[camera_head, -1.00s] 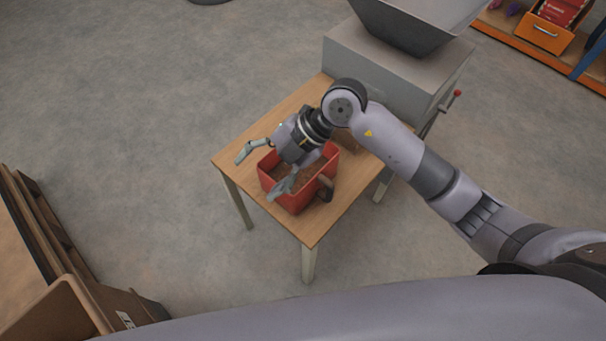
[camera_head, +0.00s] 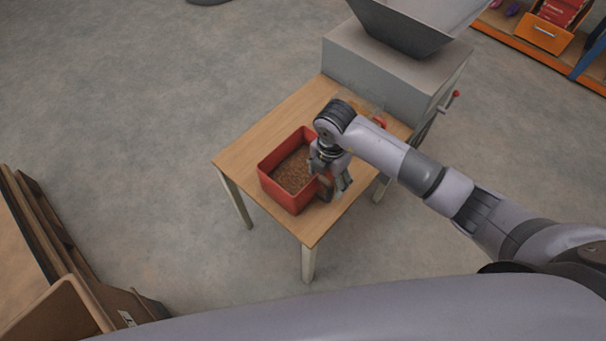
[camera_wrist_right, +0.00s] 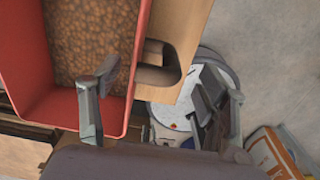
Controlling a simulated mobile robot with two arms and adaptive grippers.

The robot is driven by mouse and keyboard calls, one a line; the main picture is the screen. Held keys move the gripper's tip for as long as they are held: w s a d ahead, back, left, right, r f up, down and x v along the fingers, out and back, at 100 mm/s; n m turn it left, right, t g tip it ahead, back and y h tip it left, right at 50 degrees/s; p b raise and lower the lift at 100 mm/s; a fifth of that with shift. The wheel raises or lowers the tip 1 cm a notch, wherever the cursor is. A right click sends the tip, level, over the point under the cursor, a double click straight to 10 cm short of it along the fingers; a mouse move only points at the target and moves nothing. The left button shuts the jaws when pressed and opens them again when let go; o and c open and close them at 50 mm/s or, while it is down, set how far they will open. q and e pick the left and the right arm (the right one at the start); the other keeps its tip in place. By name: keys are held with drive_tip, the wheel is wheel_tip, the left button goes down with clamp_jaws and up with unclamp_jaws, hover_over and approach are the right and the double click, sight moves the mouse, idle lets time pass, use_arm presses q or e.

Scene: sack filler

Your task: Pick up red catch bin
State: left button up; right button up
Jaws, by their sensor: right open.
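The red catch bin (camera_head: 275,184) stands upright on the wooden table and holds brown granules. A dark brown loop handle (camera_head: 326,188) sticks out from its right side. My right gripper (camera_head: 332,178) is open and points down at that handle side. In the right wrist view, the bin's red wall (camera_wrist_right: 131,60) is at the left and the handle (camera_wrist_right: 160,70) lies between the open fingers (camera_wrist_right: 170,88). One finger overlaps the bin's inside and the other is outside the handle. Contact cannot be told. My left gripper is not in view.
The wooden table (camera_head: 240,149) has bare room left of the bin. A grey machine (camera_head: 385,75) with a hopper (camera_head: 405,28) stands behind, with a red-knobbed lever (camera_head: 455,95). Cardboard boxes (camera_head: 60,310) are at lower left. A shelf with an orange bin (camera_head: 543,35) is at upper right.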

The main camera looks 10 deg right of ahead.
sight(323, 195)
drive_tip(key=shift+a+f+p, duration=0.15)
drive_tip(key=shift+f+p, duration=0.2)
drive_tip(key=shift+f, duration=2.95)
drive_tip(key=shift+s, duration=0.1)
drive_tip(key=shift+c, duration=0.6)
clamp_jaws()
